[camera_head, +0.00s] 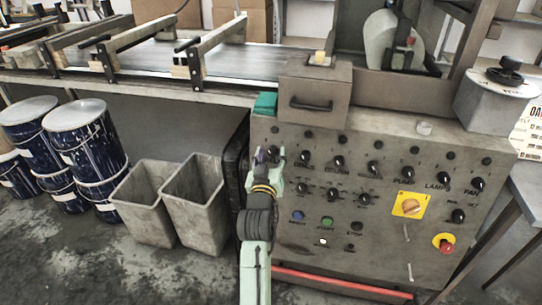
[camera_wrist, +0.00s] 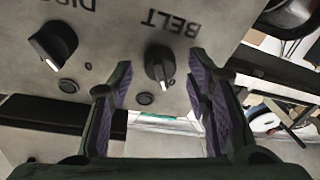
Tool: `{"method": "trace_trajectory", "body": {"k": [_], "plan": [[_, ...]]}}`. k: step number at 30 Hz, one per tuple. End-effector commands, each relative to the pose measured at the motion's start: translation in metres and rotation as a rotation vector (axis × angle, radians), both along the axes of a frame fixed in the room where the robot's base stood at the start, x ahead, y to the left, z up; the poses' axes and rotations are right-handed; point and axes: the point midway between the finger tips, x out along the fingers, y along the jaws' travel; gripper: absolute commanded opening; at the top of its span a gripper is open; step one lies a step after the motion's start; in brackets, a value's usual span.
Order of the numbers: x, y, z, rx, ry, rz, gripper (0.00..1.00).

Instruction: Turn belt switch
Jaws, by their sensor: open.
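The belt switch (camera_wrist: 160,68) is a black rotary knob with a light pointer mark, on the grey control panel (camera_head: 390,150). The word BELT is printed beside it and appears upside down in the wrist view. My gripper (camera_wrist: 163,85) is open, with one finger on each side of the knob in that view. I cannot tell whether the fingers touch it. In the head view my gripper (camera_head: 265,158) is at the panel's upper left and largely covers the belt switch.
Another black knob (camera_wrist: 53,44) is beside the belt switch. The panel also carries several knobs, a yellow-plated switch (camera_head: 409,205) and a red stop button (camera_head: 446,246). Grey bins (camera_head: 193,200) and blue-splashed drums (camera_head: 85,140) stand at left. The conveyor (camera_head: 180,60) runs behind.

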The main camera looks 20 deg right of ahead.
Motion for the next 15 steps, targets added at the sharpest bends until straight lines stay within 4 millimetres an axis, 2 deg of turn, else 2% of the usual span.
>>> {"method": "trace_trajectory", "body": {"k": [2, 15], "plan": [[-0.0002, 0.0001, 0.0000, 0.000, 0.000, 0.000, 0.45], [-0.0003, 0.0004, 0.0000, 0.000, 0.000, 0.000, 0.16]]}}
